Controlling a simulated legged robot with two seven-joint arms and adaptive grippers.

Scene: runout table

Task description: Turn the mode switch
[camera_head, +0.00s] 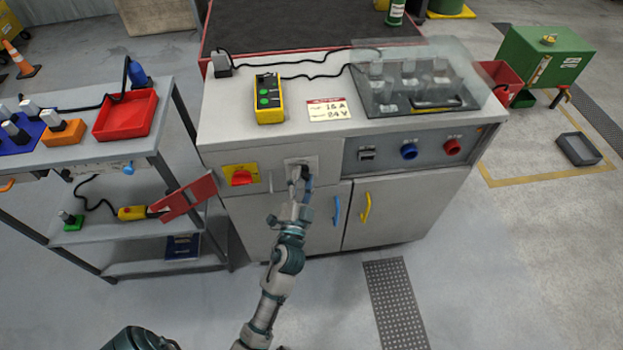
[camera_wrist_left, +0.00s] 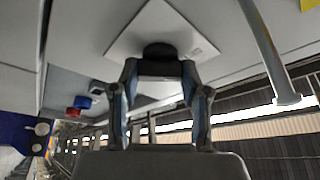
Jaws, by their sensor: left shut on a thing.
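The mode switch is a black knob (camera_wrist_left: 160,50) on a square pale plate (camera_wrist_left: 128,40). The plate (camera_head: 290,163) also shows on the front of the grey cabinet (camera_head: 322,141), right of a red rotary switch on yellow. My left gripper (camera_head: 303,178) is at this plate and hides most of the knob in the head view. In the left wrist view the two fingers of my left gripper (camera_wrist_left: 160,72) close on the knob from both sides. The knob's pointing direction cannot be made out. My right gripper is not in view.
The red rotary switch (camera_head: 241,177) sits close left of my gripper. Blue (camera_head: 336,210) and yellow (camera_head: 365,207) door handles are below right. A panel with blue (camera_head: 408,151) and red (camera_head: 452,147) knobs lies to the right. A shelf cart (camera_head: 90,160) stands left.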

